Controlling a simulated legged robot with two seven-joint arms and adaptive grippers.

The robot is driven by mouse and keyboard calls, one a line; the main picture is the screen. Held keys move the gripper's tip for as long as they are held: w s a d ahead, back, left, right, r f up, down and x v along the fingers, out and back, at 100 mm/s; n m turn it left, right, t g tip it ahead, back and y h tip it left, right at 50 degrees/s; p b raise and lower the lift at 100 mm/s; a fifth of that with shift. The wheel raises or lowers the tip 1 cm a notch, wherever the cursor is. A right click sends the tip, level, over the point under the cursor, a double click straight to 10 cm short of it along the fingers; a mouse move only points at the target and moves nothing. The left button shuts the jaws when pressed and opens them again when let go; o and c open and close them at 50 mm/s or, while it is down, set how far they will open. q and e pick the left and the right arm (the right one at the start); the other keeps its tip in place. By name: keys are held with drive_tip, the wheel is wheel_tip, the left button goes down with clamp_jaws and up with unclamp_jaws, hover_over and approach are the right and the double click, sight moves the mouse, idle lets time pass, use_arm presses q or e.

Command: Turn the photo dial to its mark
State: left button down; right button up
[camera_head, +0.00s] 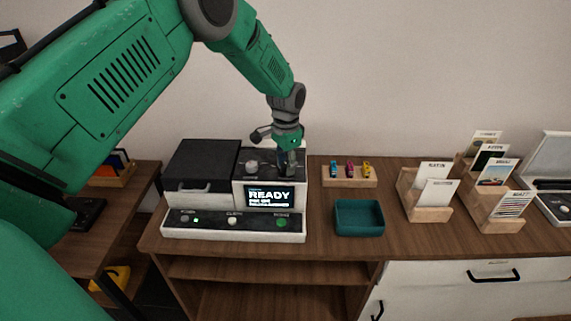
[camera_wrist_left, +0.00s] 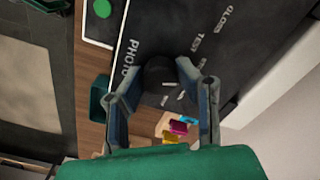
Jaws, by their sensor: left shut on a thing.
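The printer (camera_head: 238,222) stands on the wooden cabinet, its screen reading READY. My left gripper (camera_head: 288,166) reaches down onto the top right of its black panel and hides the photo dial there. In the left wrist view the dark round photo dial (camera_wrist_left: 158,72) sits between the two fingers of my left gripper (camera_wrist_left: 160,78), which is shut on it. The word PHOTO is printed left of the dial, with TEST and GLOSS above it. Small white lines show just below the dial; I cannot tell whether its pointer meets the mark. My right gripper is in neither view.
A pale knob (camera_head: 252,167) is left of my gripper on the panel. To the right are a teal tray (camera_head: 359,218), a wooden block (camera_head: 349,179) with small coloured items, and wooden card holders (camera_head: 425,203). Bare cabinet top lies between them.

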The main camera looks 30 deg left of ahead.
use_arm(q)
drive_tip(key=shift+w+r, duration=0.3)
drive_tip(key=shift+w, duration=0.05)
drive_tip(key=c, duration=1.3)
unclamp_jaws()
drive_tip(key=shift+o, duration=0.5)
drive_tip(key=shift+d+f, duration=0.1)
drive_tip(key=shift+f, duration=0.05)
drive_tip(key=shift+s, duration=0.1)
drive_tip(key=shift+r, duration=0.25)
wheel_tip(320, 180, up, 11)
drive_tip(key=shift+r, duration=0.15)
